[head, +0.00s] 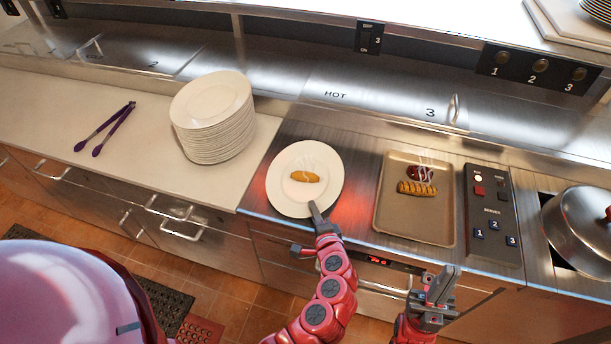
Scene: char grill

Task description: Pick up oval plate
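A white oval plate (283,192) is at the left part of the steel cooking counter, with a golden-brown piece of food (305,176) on it. Steam rises from the food. My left gripper (314,208) is at the plate's near rim, with a grey finger overlapping the rim from the front. Whether a second finger is under the rim is hidden, so I cannot tell if it grips the plate. My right gripper (438,282) is in front of the counter, below the tray, empty, with its fingers apart and pointing up.
A tan tray (415,228) with a grilled sausage and a dark red item lies right of the plate. A control panel (492,215) and a domed metal lid (585,228) are farther right. A plate stack (213,115) and purple tongs (105,128) stand on the left counter.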

